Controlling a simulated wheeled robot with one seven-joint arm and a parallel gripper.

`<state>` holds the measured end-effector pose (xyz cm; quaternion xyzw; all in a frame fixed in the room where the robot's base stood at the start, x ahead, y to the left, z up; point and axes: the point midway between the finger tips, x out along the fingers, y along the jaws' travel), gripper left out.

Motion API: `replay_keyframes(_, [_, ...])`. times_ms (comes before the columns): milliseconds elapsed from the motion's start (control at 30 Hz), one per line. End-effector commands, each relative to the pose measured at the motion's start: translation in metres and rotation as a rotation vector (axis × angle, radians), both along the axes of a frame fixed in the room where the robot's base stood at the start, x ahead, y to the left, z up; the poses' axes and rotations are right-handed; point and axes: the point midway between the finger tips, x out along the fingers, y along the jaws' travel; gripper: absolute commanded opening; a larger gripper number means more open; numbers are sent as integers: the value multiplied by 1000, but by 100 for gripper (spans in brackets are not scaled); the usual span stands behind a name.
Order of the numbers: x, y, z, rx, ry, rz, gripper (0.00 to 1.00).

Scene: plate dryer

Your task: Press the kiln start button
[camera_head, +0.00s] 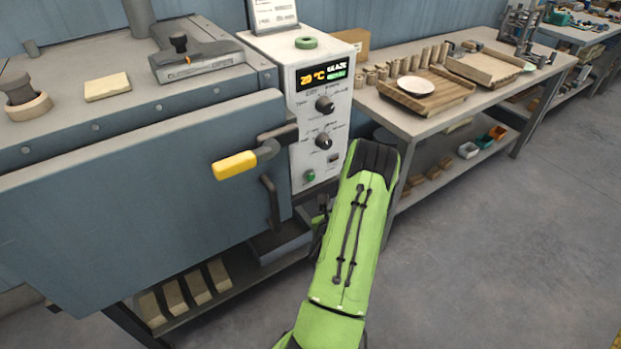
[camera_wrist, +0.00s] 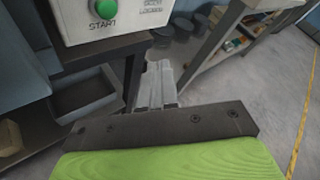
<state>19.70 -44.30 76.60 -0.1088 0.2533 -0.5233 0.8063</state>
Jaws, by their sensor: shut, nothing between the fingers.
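The kiln start button is a round green button (camera_head: 310,176) low on the grey control panel (camera_head: 312,110), and it glows faintly. In the wrist view the same button (camera_wrist: 105,8) is at the upper left, with the word START under it. My gripper (camera_wrist: 160,68) is shut and empty in the wrist view, below and to the right of the button and apart from it. The panel's display reads 20 °C and GLAZE.
The kiln door (camera_head: 150,190) has a yellow-ended handle (camera_head: 235,165) left of the panel. A workbench (camera_head: 400,120) with a white plate (camera_head: 415,86) on a wooden rack stands to the right. A grey bin (camera_wrist: 85,98) is under the kiln. Open floor lies at the right.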

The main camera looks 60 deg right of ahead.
Motion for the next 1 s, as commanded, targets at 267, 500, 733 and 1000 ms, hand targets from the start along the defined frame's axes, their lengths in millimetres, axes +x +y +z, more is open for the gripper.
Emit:
replay_keyframes(267, [15,-7,8,2,-1,-1,0])
replay_keyframes(500, [36,-17,8,2,-2,-3,0])
replay_keyframes(733, [65,-32,5,0,-2,-1,0])
replay_keyframes(1000, [76,-38,2,1,0,0,0])
